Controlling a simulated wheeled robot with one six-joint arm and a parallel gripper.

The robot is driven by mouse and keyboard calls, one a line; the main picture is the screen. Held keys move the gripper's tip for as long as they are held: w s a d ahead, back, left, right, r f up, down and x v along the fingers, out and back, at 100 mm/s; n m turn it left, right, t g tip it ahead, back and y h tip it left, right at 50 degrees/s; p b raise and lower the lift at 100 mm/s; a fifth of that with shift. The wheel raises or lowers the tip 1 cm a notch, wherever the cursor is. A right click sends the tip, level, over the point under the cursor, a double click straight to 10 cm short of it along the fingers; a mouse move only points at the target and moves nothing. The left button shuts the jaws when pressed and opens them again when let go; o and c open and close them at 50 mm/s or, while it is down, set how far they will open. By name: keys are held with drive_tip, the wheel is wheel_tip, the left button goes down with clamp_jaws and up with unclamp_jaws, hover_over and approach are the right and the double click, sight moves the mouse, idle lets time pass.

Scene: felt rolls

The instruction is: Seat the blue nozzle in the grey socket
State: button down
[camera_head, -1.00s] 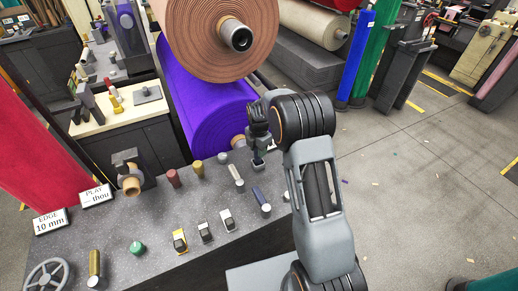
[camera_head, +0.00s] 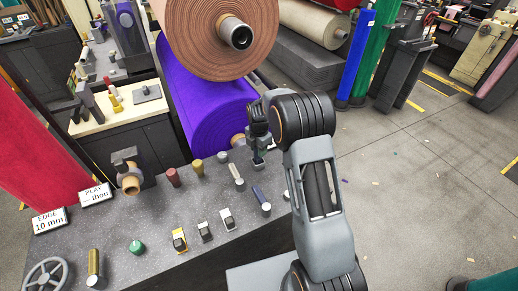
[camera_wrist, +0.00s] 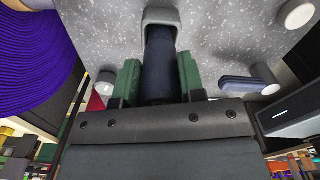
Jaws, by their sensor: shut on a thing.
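In the wrist view my gripper (camera_wrist: 160,82) has its green fingers closed on the sides of the dark blue nozzle (camera_wrist: 159,60). The nozzle points away from the jaws. Its far end meets a grey arch-shaped piece, which looks like the grey socket (camera_wrist: 160,15), at the top edge; the grey rim wraps around it. I cannot tell how deep the nozzle sits there. In the head view my gripper (camera_head: 258,160) is low over the bench's far right edge, and my wrist hides most of the nozzle and socket.
On the speckled grey bench (camera_head: 150,213), a blue piece with a pale end (camera_head: 260,198) lies near the gripper, with several short cylinders and small clamps around. Open floor lies to the right.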

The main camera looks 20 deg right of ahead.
drive_tip(key=c, duration=0.6)
unclamp_jaws()
drive_tip(key=shift+c, duration=0.2)
drive_tip(key=shift+r, duration=0.15)
wheel_tip(320, 180, up, 14)
drive_tip(key=b, duration=0.1)
drive_tip(key=shift+f, duration=0.2)
